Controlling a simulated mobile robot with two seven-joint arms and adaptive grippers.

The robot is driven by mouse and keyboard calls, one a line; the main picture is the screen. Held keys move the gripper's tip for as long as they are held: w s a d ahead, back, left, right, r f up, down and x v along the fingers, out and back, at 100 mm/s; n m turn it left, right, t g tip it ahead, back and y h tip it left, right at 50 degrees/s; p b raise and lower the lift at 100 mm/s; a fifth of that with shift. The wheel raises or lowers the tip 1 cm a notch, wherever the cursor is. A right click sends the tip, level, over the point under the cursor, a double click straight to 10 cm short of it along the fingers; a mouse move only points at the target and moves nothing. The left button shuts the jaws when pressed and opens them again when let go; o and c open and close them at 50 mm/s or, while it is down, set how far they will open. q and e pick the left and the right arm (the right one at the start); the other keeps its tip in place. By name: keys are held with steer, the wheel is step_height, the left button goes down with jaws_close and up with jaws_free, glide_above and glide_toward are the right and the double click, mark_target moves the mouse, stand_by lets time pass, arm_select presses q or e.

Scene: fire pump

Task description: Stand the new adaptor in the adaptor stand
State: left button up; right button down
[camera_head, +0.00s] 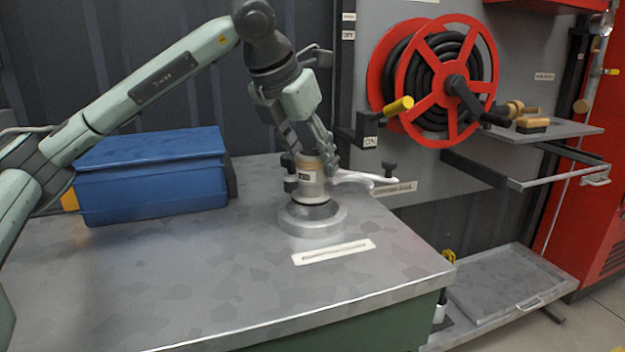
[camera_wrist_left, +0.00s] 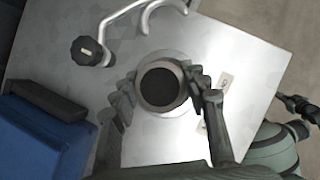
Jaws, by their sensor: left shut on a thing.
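The new adaptor (camera_head: 312,181) is a tan and silver cylinder with a small label, upright over the adaptor stand (camera_head: 312,225), a low round grey metal base on the bench. My left gripper (camera_head: 322,165) comes from above and is shut on the adaptor. In the left wrist view the adaptor (camera_wrist_left: 161,86) shows its dark round opening between the fingers (camera_wrist_left: 168,90), with the pale stand ring around it. The adaptor's lower end is at the stand; I cannot tell whether it is fully seated. A dark part of my right arm shows at the wrist view's right edge; its jaw state is unclear.
A white hooked handle (camera_head: 362,179) with black knobs is close behind and right of the adaptor. A blue case (camera_head: 150,180) stands at the bench's left. A label plate (camera_head: 333,251) lies before the stand. A red hose reel (camera_head: 437,75) is on the wall. The front bench is clear.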

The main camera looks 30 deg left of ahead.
mark_target(312, 177)
arm_select(q)
step_height(312, 177, down, 4)
steer(key=shift+r, duration=0.15)
steer(key=o, duration=1.4)
steer(key=shift+o, duration=0.2)
steer(key=v, duration=1.2)
